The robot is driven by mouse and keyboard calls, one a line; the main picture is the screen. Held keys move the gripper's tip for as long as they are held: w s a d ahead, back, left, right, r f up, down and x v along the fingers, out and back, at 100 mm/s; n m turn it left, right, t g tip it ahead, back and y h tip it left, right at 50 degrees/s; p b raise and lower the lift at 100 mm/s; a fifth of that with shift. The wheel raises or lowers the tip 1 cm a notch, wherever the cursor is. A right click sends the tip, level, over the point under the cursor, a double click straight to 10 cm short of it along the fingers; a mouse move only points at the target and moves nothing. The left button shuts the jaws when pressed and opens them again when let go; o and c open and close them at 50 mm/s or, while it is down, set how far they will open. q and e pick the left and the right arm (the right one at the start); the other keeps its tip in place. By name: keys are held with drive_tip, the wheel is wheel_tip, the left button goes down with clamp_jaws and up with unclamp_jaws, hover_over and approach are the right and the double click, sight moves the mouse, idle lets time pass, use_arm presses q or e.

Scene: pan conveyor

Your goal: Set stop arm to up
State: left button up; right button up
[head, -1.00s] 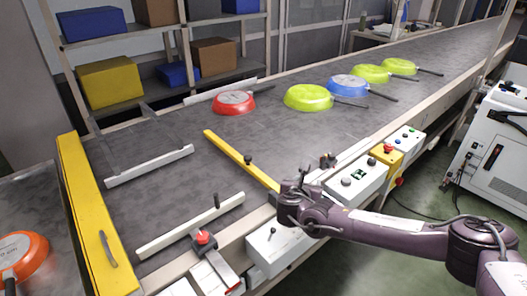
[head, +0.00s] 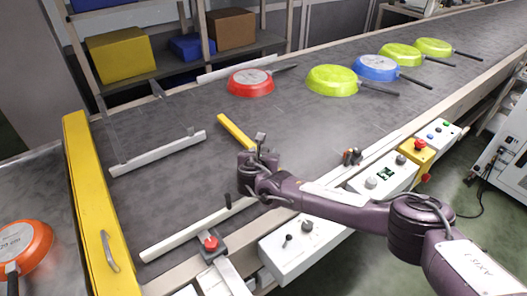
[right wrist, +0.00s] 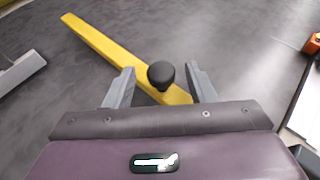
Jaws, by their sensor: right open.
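The stop arm is a yellow bar (head: 235,130) lying low across the dark conveyor belt, partly hidden by my right gripper in the head view. In the right wrist view the yellow bar (right wrist: 105,44) runs from upper left to lower middle, with a round black knob (right wrist: 161,75) on it. My right gripper (right wrist: 160,67) is open, with one finger on each side of the knob; I cannot tell whether they touch it. In the head view my right gripper (head: 260,146) is over the bar's near part. My left gripper is not in view.
A red pan (head: 250,83), a lime pan (head: 332,80), a blue pan (head: 376,67) and more lime pans lie upturned on the belt. A white rail (head: 195,232) and control boxes (head: 290,250) line the near edge. A yellow gate (head: 92,200) stands left.

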drive_tip(key=shift+w, duration=0.25)
drive_tip(key=shift+w+f, duration=0.1)
drive_tip(key=shift+c, duration=2.5)
clamp_jaws()
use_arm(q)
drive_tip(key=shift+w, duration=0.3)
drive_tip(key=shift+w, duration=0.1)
